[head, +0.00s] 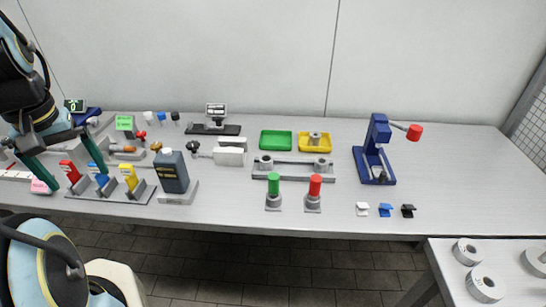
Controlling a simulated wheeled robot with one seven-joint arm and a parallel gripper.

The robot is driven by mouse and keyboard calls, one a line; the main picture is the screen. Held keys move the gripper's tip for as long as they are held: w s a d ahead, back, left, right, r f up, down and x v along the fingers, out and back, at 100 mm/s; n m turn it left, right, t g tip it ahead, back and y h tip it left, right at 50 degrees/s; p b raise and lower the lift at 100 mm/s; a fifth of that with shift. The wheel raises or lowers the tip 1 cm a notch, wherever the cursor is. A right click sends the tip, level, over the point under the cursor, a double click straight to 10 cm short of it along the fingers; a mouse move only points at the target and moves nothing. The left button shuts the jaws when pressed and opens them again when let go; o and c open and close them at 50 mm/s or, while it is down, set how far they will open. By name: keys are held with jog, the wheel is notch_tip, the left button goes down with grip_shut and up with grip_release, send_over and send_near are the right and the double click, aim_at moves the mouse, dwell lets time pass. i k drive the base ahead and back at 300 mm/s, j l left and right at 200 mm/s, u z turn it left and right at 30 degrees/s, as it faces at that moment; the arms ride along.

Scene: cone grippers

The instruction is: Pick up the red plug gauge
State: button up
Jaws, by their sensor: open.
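The red plug gauge (315,185) stands upright in a grey holder (312,204) near the front edge of the table, right of centre. A matching green plug gauge (273,184) stands in its own grey holder just to its left. My gripper (77,180) is at the far left of the head view, with its two long teal fingers spread wide apart. No object is held between them. It is far to the left of the red plug gauge, over the row of coloured pieces.
A grey fixture (293,170) lies behind the gauges. A blue press (376,150) and small clips (385,210) are to the right.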

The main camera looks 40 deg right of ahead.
aim_at(316, 180)
jog(key=z, duration=1.25)
